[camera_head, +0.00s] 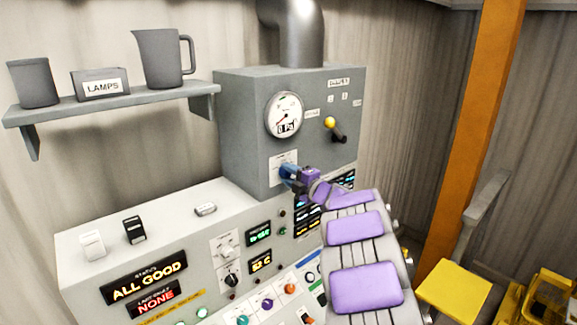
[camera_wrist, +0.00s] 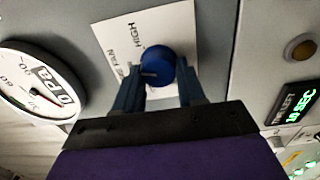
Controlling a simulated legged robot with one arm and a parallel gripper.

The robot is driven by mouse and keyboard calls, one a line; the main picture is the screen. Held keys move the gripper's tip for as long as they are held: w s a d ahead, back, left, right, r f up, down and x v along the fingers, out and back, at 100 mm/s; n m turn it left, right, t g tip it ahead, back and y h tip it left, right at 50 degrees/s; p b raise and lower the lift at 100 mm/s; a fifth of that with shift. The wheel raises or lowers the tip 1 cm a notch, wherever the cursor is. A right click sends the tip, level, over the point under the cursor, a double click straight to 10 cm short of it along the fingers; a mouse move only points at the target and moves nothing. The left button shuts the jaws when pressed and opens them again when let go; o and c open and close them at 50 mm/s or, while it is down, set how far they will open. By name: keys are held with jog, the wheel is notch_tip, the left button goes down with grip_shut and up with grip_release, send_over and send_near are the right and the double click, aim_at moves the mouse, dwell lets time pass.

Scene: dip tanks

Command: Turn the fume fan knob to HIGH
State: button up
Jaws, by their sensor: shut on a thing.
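The blue fume fan knob (camera_wrist: 157,66) is on a white label plate (camera_wrist: 178,22) on the grey cabinet (camera_head: 240,130). In the wrist view the plate reads "FAN" and "HIGH". My gripper (camera_wrist: 160,88) has its two blue fingers on either side of the knob and is shut on it. A pale pointer mark on the knob face points left in the wrist view, not toward the word HIGH. In the head view my gripper (camera_head: 290,173) is at the plate on the cabinet's lower front and hides most of the knob.
A round gauge (camera_head: 285,114) reading 0 Pa and a yellow-tipped lever (camera_head: 331,125) sit above the knob. The control console (camera_head: 95,225) with displays and several knobs lies below. An orange post (camera_head: 487,120) stands at right.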

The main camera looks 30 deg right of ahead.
jog(key=m+p, duration=0.6)
jog(key=shift+r+p, duration=0.15)
jog(key=shift+p, duration=0.15)
jog(key=shift+d+f+m+p, duration=0.1)
jog(key=shift+f+m+p, duration=0.05)
jog(key=shift+m+p, duration=0.5)
jog(key=shift+f+m+p, duration=0.15)
jog(key=shift+m+p, duration=0.35)
jog(key=shift+m, duration=0.25)
jog(key=shift+s+f, duration=0.1)
jog(key=o, duration=1.1)
jog(key=shift+d, duration=0.25)
jog(key=shift+c, duration=0.2)
jog(key=shift+a+r, duration=0.1)
jog(key=shift+r, duration=0.1)
jog(key=s+d+b, duration=0.1)
jog(key=s+d, duration=0.1)
jog(key=s, duration=1.5)
jog(key=shift+d+f+b, duration=0.2)
jog(key=shift+f+b, duration=0.15)
